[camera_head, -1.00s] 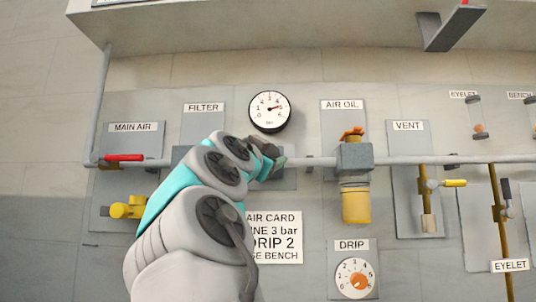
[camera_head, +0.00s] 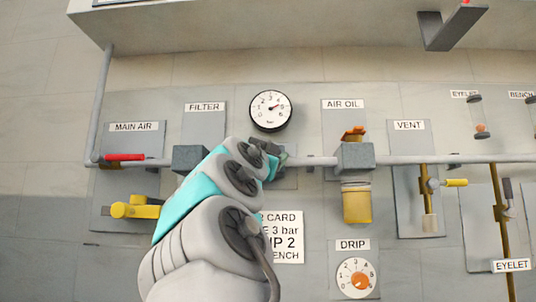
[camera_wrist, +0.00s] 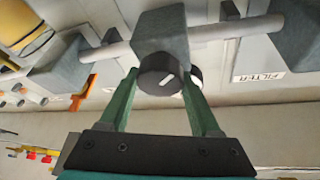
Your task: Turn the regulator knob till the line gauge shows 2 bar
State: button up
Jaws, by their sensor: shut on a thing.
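The regulator knob (camera_wrist: 158,76) is black and round with a white mark, under a grey block (camera_wrist: 160,32) on the air pipe in the wrist view. My gripper (camera_wrist: 160,84) has its two green fingers on either side of the knob, shut on it. In the head view my gripper (camera_head: 268,152) is at the pipe below the gauge, and my arm hides the knob. The line gauge (camera_head: 270,111) is a white dial with a black rim. Its needle points up and right, near 4; the exact reading is too small to tell.
A card (camera_head: 284,250), partly behind my arm, shows "3 bar". The filter block (camera_head: 192,158) is left of my gripper. The air oil unit (camera_head: 356,200) is right, with the drip dial (camera_head: 356,278) below. An overhead ledge (camera_head: 260,32) runs above the panel.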

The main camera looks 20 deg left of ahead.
jog(key=shift+d+r+n+y, duration=0.15)
jog(key=shift+n+y, duration=0.85)
jog(key=shift+n, duration=0.5)
jog(key=shift+w+f+n+y+b, duration=0.1)
jog(key=shift+f+n+y+b, duration=0.1)
jog(key=shift+n+y+b, duration=0.9)
jog(key=shift+f+n+y+b, duration=0.2)
jog(key=shift+n+y, duration=0.3)
jog(key=shift+n, duration=1.2)
jog(key=n, duration=0.1)
jog(key=n+y, duration=0.1)
jog(key=shift+a+r+n+g+b, duration=0.1)
jog(key=shift+a+n+g+b, duration=0.15)
jog(key=shift+n+g+b, duration=0.15)
jog(key=shift+n+y, duration=0.3)
jog(key=shift+y, duration=0.1)
jog(key=shift+r+n, duration=0.1)
jog(key=shift+n, duration=0.3)
jog(key=shift+n+g+y, duration=0.3)
jog(key=shift+n, duration=0.1)
jog(key=shift+n+y+p, duration=0.4)
jog(key=shift+n, duration=0.3)
jog(key=shift+n+g, duration=0.3)
jog(key=shift+n, duration=0.1)
